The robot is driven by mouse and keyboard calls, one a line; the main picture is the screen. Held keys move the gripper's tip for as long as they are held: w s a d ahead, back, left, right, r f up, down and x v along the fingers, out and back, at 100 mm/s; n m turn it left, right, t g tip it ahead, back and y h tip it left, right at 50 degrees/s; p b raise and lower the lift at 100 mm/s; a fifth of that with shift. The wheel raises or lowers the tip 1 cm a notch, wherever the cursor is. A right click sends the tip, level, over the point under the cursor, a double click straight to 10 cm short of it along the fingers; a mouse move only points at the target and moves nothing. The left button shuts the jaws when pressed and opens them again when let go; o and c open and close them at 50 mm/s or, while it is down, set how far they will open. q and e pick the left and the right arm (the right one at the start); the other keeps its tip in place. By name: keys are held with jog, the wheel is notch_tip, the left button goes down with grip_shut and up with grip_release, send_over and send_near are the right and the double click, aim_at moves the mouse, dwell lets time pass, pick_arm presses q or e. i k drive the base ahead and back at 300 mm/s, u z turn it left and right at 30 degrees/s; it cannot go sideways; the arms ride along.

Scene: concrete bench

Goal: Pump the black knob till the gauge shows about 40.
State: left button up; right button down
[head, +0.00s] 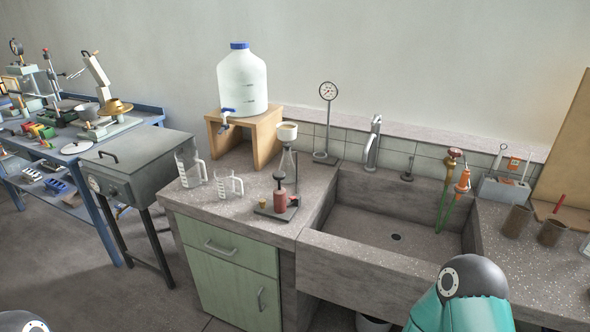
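The black knob (279,175) tops a thin rod on a small red pump (280,199), which stands on a dark base plate (277,212) on the bench left of the sink. The knob stands a little above the red body. A round white-faced gauge (328,91) stands on a tall post behind the sink's left end. Its needle and numbers are too small to read. Neither of my grippers is in view. Only a rounded part of my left arm shows at the bottom left corner, and a teal and grey part of my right arm at the bottom right.
Two clear measuring jugs (229,184) stand left of the pump. A flask with a funnel (288,150) stands close behind it. A white water tank (242,82) sits on a wooden stand (265,140). The stone sink (385,225) and its tap (373,141) are to the right.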

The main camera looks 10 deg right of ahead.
aim_at(278, 175)
jog(key=k, duration=1.15)
jog(key=z, duration=0.45)
jog(key=i, duration=2.1)
jog(key=u, duration=0.55)
